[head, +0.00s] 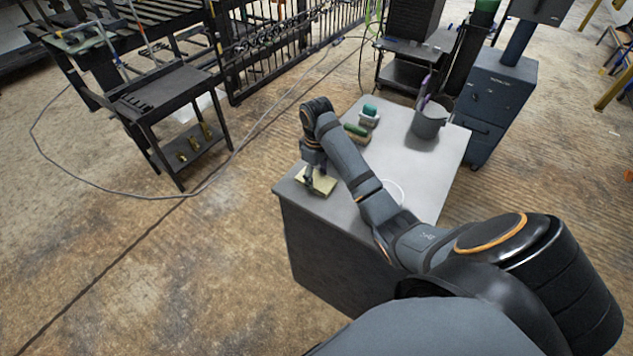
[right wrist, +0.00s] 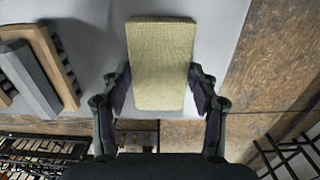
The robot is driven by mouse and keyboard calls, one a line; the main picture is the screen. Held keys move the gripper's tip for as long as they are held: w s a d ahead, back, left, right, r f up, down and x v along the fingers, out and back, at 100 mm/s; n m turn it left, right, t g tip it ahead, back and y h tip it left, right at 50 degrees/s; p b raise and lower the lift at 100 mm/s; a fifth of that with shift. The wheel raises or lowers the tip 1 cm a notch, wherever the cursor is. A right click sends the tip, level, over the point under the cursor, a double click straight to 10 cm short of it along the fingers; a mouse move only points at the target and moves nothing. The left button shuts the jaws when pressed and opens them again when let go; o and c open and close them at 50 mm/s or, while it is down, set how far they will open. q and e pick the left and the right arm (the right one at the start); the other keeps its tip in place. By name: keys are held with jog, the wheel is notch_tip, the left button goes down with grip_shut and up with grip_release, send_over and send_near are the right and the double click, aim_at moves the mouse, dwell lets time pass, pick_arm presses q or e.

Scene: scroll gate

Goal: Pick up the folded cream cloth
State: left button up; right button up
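The folded cream cloth (head: 322,183) is a pale yellow block near the left front corner of the grey table (head: 300,190). In the right wrist view the cloth (right wrist: 162,60) spans the space between the fingers, its long sides in line with them. My right gripper (head: 316,178) points down over the cloth. In the wrist view the right gripper's fingertips (right wrist: 160,78) are at the cloth's two side edges. I cannot tell whether they press on it or only straddle it. My left gripper is not in view.
A brush-like block (head: 356,132), a teal-topped item (head: 369,113) and a grey bucket (head: 428,124) stand farther back on the table. A white round rim (head: 396,188) shows partly behind my right arm. A dark cart (head: 170,100) stands left across open floor.

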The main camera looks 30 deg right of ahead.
aim_at(316, 179)
jog(key=c, duration=0.4)
jog(key=shift+r, duration=0.1)
jog(key=shift+r+p, duration=0.3)
jog(key=shift+r, duration=0.05)
notch_tip(316, 179, up, 3)
jog(key=shift+w+f+p, duration=0.1)
jog(key=shift+f+p, duration=0.1)
jog(key=shift+p, duration=0.5)
jog(key=shift+s+d+r+p, duration=0.3)
jog(key=shift+s+r+p, duration=1.1)
jog(key=shift+s, duration=0.95)
jog(key=shift+s+d+r+p, duration=0.25)
jog(key=shift+s+r+p, duration=0.75)
jog(key=shift+s+r, duration=1.05)
jog(key=shift+s+d+r+p, duration=0.3)
jog(key=shift+s+r+p, duration=0.95)
jog(key=shift+s, duration=1.4)
